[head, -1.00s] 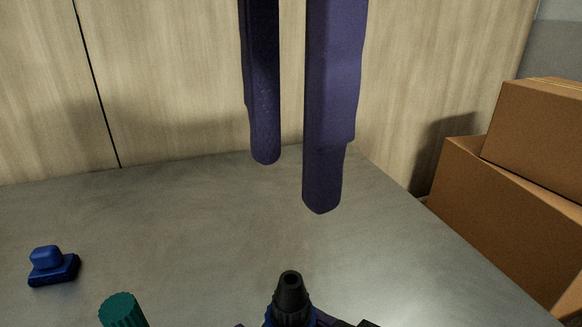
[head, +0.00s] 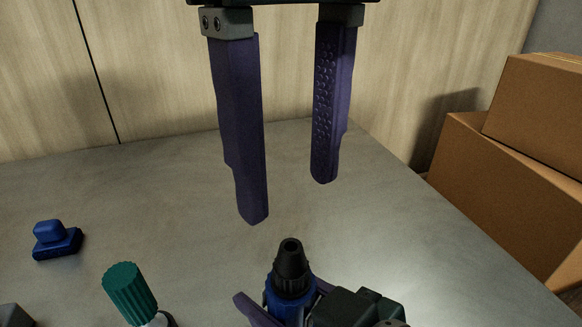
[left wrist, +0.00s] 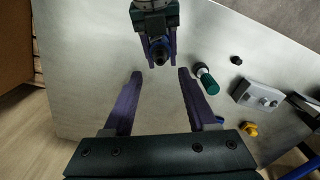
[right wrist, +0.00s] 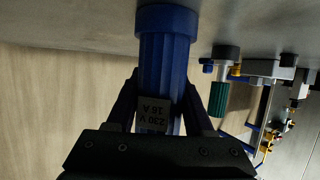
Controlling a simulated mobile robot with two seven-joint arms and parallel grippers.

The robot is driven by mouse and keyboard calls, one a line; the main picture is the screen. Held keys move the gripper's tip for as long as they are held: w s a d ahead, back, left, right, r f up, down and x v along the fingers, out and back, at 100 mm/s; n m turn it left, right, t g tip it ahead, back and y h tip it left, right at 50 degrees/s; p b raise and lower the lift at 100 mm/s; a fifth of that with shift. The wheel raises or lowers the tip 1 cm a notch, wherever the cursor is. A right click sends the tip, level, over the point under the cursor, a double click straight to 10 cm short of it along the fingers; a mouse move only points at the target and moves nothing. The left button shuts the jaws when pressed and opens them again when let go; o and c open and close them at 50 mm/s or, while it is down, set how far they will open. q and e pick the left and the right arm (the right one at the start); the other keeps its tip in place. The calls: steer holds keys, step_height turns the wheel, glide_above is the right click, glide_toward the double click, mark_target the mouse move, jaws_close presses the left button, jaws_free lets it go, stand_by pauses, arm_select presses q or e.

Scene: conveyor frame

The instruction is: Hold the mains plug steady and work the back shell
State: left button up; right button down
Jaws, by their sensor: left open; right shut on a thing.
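The mains plug (head: 290,287) stands upright, its blue body below and a black tapered, ridged back shell (head: 291,262) on top. My right gripper (head: 284,299) is shut on the blue body; in the right wrist view the plug (right wrist: 165,60) sits between its fingers, with a "230 V 16 A" label showing. My left gripper (head: 288,203) is open and empty, pointing down above the shell and apart from it. In the left wrist view the plug's end (left wrist: 158,48) lies just beyond the open fingertips, between their lines. The plug's lower end is hidden in the head view.
A green ridged cylinder (head: 131,290) stands left of the plug. A blue block-shaped part (head: 56,240) lies farther left on the grey table (head: 180,200). Cardboard boxes (head: 500,190) are at the right, and a wooden panel (head: 160,70) stands behind. The table behind the plug is clear.

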mark_target(291, 246)
arm_select(q)
step_height(291, 246, down, 9)
steer(key=shift+r, duration=0.35)
jaws_close()
steer(key=m, duration=0.5)
steer(key=shift+m, duration=0.4)
steer(key=m, duration=1.6)
steer(key=shift+c, duration=0.2)
jaws_free()
